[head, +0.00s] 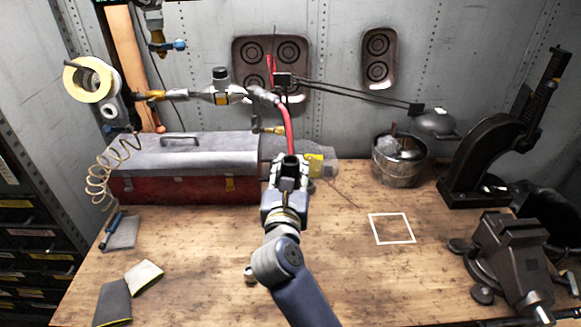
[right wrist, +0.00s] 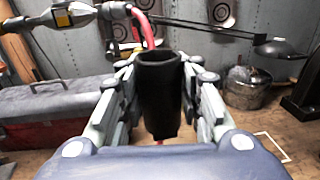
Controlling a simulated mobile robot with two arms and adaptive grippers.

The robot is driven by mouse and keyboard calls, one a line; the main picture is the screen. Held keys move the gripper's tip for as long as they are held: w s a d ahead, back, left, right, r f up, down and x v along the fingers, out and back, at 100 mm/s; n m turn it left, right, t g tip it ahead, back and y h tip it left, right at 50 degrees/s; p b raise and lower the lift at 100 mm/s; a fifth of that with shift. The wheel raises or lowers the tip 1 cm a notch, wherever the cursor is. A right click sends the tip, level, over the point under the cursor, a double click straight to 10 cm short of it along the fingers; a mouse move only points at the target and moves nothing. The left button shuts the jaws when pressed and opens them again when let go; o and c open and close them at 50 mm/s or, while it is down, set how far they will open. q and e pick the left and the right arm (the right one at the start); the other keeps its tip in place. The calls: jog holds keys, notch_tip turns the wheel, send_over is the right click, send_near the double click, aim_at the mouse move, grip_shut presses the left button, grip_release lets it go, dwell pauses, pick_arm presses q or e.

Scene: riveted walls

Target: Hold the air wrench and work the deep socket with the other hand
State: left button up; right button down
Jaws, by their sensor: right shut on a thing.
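My right gripper (head: 288,172) reaches up the middle of the head view over the bench. In the right wrist view it is shut on a black deep socket (right wrist: 158,100), which stands upright between the two fingers. In the head view the socket (head: 291,160) shows only as a small dark piece at the fingertips. Just behind the gripper is a grey tool body with a yellow part (head: 317,165), probably the air wrench. A red hose (head: 284,125) comes down towards it. The gripper hides much of it, so I cannot tell whether they touch. My left gripper is not in view.
A red and grey toolbox (head: 185,190) stands at the back left. A metal bucket (head: 398,165), a black press (head: 482,160) and a vise (head: 515,255) are on the right. A white square outline (head: 391,241) marks bare bench. A lamp (head: 435,122) hangs above.

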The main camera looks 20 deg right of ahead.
notch_tip(320, 180, down, 3)
jog(key=shift+w+f+b, duration=0.1)
jog(key=shift+b, duration=0.9)
jog(key=shift+f+b, duration=2.5)
jog(key=shift+f, duration=0.65)
